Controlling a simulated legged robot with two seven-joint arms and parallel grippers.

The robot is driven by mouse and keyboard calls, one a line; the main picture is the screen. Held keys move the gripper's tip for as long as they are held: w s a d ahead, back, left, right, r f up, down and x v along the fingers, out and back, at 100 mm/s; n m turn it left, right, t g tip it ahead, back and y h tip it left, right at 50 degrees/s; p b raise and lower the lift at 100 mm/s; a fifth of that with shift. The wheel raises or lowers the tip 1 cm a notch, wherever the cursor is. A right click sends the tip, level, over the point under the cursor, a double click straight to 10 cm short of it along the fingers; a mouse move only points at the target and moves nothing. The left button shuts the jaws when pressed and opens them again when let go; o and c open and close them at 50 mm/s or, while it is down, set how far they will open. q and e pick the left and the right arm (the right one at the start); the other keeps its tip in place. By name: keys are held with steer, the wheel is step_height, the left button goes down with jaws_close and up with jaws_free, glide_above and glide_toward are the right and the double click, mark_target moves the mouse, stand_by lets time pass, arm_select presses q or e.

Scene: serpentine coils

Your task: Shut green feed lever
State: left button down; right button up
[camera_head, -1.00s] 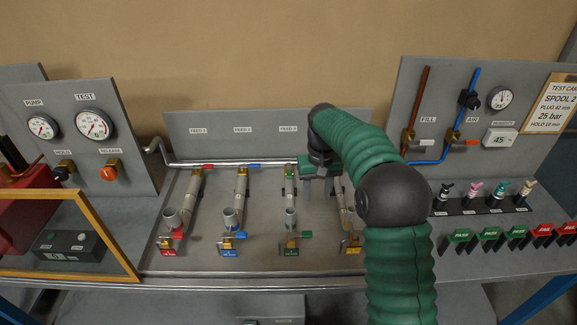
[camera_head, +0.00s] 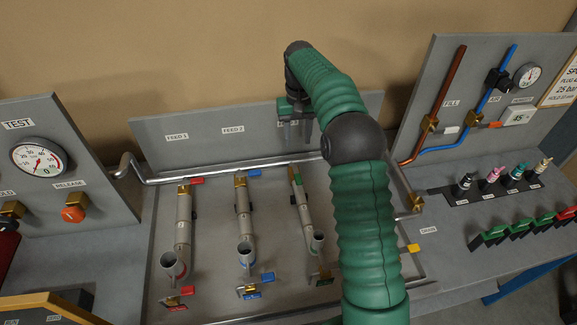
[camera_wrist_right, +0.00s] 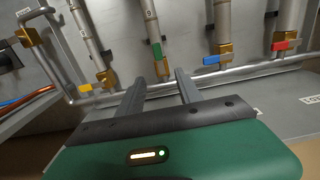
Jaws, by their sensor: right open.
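The feed 3 pipe carries a green upper lever (camera_head: 297,177) just below the cross rail. The lever lies along its pipe, and it also shows in the right wrist view (camera_wrist_right: 157,51). My right gripper (camera_head: 297,139) is open and empty, with its fingers pointing down in front of the back panel, above the green lever in the head view. In the right wrist view the open fingers (camera_wrist_right: 159,76) point toward the green lever, which appears between and beyond the tips, apart from them. My left gripper is not in view.
Red (camera_head: 197,181) and blue (camera_head: 254,173) upper levers stand crosswise on neighbouring pipes. A yellow lever (camera_wrist_right: 86,88) shows in the wrist view. A steel cross rail (camera_head: 222,171) runs behind the pipes. A lower green lever (camera_head: 324,282) is near the front. My right arm hides part of the board.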

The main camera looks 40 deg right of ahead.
mark_target(298, 178)
steer(key=f, duration=0.5)
steer(key=f+p, duration=0.1)
steer(key=f, duration=0.3)
steer(key=s+f, duration=0.1)
steer(key=f, duration=0.4)
steer(key=shift+s+f+p, duration=0.1)
steer(key=shift+f+p, duration=0.25)
steer(key=shift+s+f, duration=0.2)
steer(key=shift+s, duration=0.15)
steer(key=shift+a, duration=0.3)
steer(key=shift+w+a, duration=0.1)
steer(key=shift+w, duration=0.1)
steer(key=c, duration=0.9)
steer(key=shift+s+d, duration=0.15)
steer(key=shift+d, duration=0.15)
jaws_close()
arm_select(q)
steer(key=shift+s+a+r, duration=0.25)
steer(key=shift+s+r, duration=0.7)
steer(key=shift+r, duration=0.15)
arm_select(e)
steer(key=shift+a, duration=0.1)
